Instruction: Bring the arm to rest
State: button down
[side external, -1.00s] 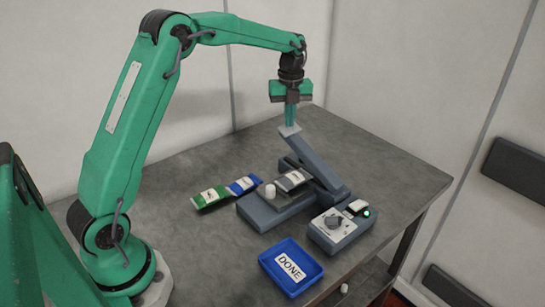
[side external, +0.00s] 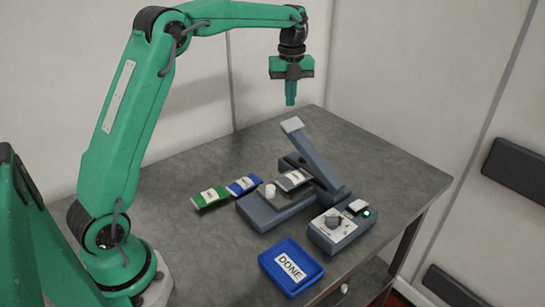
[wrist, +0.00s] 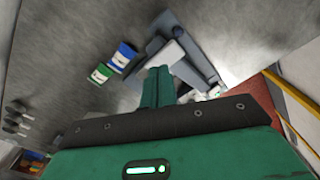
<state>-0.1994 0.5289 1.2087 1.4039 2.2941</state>
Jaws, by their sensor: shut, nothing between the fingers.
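My gripper (side external: 291,100) is shut and empty, pointing down in the air above the raised lever arm (side external: 318,158) of the grey sealer (side external: 262,213). A clear gap shows between the fingertips and the lever's pale end pad (side external: 292,125). In the wrist view my shut fingers (wrist: 157,72) reach up in front of the sealer and hide part of it. A grey bag (side external: 294,179) with a white label lies on the sealer under the raised lever.
A green bag (side external: 210,197) and a blue bag (side external: 243,185) lie left of the sealer. A blue DONE tray (side external: 271,270) stands in front, looking empty. A control box (side external: 334,228) with a dial and a lit green lamp stands at right. The back of the table is clear.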

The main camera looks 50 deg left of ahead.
dwell(0.3)
jog(key=shift+s+d+r+n, duration=0.2)
jog(key=shift+s+r+n, duration=0.1)
jog(key=shift+s+r, duration=0.1)
jog(key=s+d+r+n+t, duration=0.2)
jog(key=s+d+r+n, duration=0.1)
jog(key=s+n, duration=0.35)
jog(key=s+d+r+n+t, duration=0.1)
jog(key=s+d+r+n, duration=0.3)
jog(key=s, duration=0.4)
jog(key=s+d+f+n+t, duration=0.1)
jog(key=s+f+n, duration=0.2)
jog(key=s+n, duration=0.3)
jog(key=s+d+f+n+t, duration=0.1)
jog(key=s+d+f+n, duration=0.1)
jog(key=s+f+n, duration=0.2)
jog(key=s+n, duration=0.3)
jog(key=s, duration=0.2)
jog(key=shift+t, duration=0.3)
